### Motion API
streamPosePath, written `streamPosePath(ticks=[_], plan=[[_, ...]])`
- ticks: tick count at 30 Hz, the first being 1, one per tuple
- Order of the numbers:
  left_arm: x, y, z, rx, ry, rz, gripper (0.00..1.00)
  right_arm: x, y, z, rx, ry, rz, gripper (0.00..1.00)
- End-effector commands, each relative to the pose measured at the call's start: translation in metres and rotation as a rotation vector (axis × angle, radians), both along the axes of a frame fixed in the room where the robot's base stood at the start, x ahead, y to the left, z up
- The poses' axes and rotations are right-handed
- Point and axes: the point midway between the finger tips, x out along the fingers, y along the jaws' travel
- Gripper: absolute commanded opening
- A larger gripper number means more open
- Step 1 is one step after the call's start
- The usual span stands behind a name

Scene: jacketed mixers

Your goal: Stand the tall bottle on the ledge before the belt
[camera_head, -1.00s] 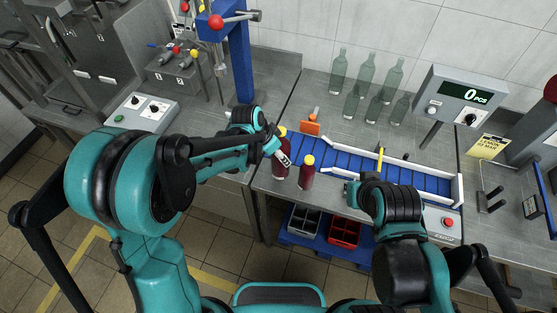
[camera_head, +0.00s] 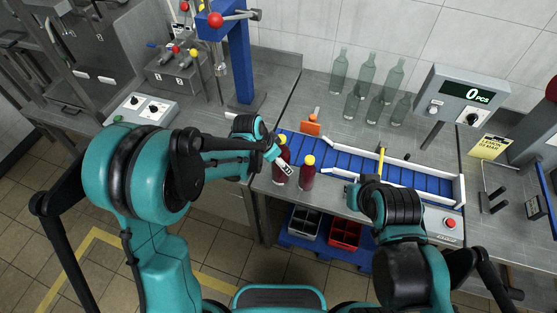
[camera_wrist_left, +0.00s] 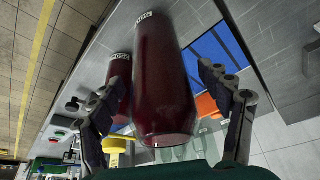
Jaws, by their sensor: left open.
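Two dark red bottles with yellow caps stand upright on the steel ledge (camera_head: 263,187) in front of the blue belt (camera_head: 330,160). The left one, the tall bottle (camera_head: 279,174), is partly covered by my left gripper (camera_head: 284,168). In the left wrist view the tall bottle (camera_wrist_left: 160,85) lies between the fingers of my open left gripper (camera_wrist_left: 160,78), with a gap on the right side. The shorter bottle (camera_head: 307,177) is just right of it; it also shows in the left wrist view (camera_wrist_left: 119,72), close to the left finger. My right gripper (camera_head: 353,193) is by the belt's front edge, its fingers unclear.
White guide rails (camera_head: 425,192) flank the belt. An orange block (camera_head: 311,128) is behind it, and several clear green bottles (camera_head: 365,75) stand farther back. Grey and red crates (camera_head: 345,232) sit on a lower shelf. A counter display (camera_head: 465,92) is at right.

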Motion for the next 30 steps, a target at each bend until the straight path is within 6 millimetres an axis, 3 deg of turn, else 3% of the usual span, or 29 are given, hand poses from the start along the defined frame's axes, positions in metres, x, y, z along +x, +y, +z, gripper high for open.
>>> streamPosePath(ticks=[5,19,30], plan=[[-0.001,0.002,0.009,0.0,0.0,0.001,0.77,0.0,0.0,0.006,0.0,0.0,0.0,0.0],[-0.024,0.03,0.097,-0.001,0.0,0.001,0.77,0.0,0.0,0.028,0.0,0.0,0.0,0.0],[-0.031,0.039,0.117,0.001,-0.002,0.013,0.77,0.0,0.0,0.03,0.0,0.0,0.0,0.0]])
